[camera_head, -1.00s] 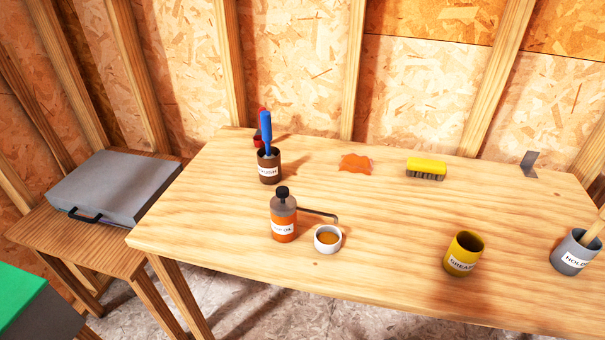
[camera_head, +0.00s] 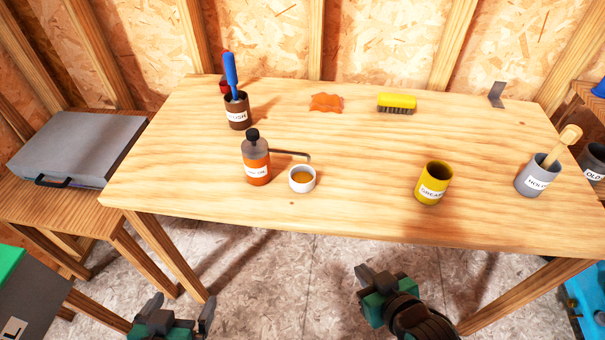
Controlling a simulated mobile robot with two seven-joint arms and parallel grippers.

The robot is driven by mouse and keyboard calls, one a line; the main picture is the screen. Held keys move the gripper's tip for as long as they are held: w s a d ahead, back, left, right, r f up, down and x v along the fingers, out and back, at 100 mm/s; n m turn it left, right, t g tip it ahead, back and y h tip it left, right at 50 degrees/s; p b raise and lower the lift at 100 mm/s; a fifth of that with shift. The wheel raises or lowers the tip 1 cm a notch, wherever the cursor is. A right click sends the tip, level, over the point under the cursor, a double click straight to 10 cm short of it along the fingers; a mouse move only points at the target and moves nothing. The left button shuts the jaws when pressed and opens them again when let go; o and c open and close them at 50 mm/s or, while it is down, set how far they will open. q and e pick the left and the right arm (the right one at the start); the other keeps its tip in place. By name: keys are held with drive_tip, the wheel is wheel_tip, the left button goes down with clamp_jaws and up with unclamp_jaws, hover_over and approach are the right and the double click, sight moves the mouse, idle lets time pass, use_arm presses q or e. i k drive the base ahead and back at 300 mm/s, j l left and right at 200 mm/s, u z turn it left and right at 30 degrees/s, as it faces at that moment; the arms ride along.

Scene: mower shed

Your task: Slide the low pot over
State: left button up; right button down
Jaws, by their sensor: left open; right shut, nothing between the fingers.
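The low pot (camera_head: 302,187) is a small white cup with amber contents, upright on the workbench (camera_head: 340,215) near its front edge. An orange oil bottle (camera_head: 257,170) with a dark cap stands just left of it, and a thin metal arm reaches from behind the bottle to behind the pot. My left gripper (camera_head: 181,308) is open and empty, below and in front of the bench at the lower left. My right gripper (camera_head: 374,277) is shut and empty, in front of the bench, lower and to the right of the pot. Neither touches anything.
A yellow grease pot (camera_head: 433,187) and a grey pot (camera_head: 536,178) with a wooden handle stand to the right. A brown pot (camera_head: 238,113), orange rag (camera_head: 326,102), yellow brush (camera_head: 396,103) and metal bracket (camera_head: 497,93) are farther back. The bench between white and yellow pots is clear.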

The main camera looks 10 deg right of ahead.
sight(301, 178)
drive_tip(key=k+l+z, duration=0.15)
drive_tip(key=l, duration=0.3)
drive_tip(key=k+l+z, duration=0.15)
drive_tip(key=l, duration=0.35)
drive_tip(key=k+l+z, duration=0.15)
drive_tip(key=l, duration=0.3)
drive_tip(key=i, duration=0.05)
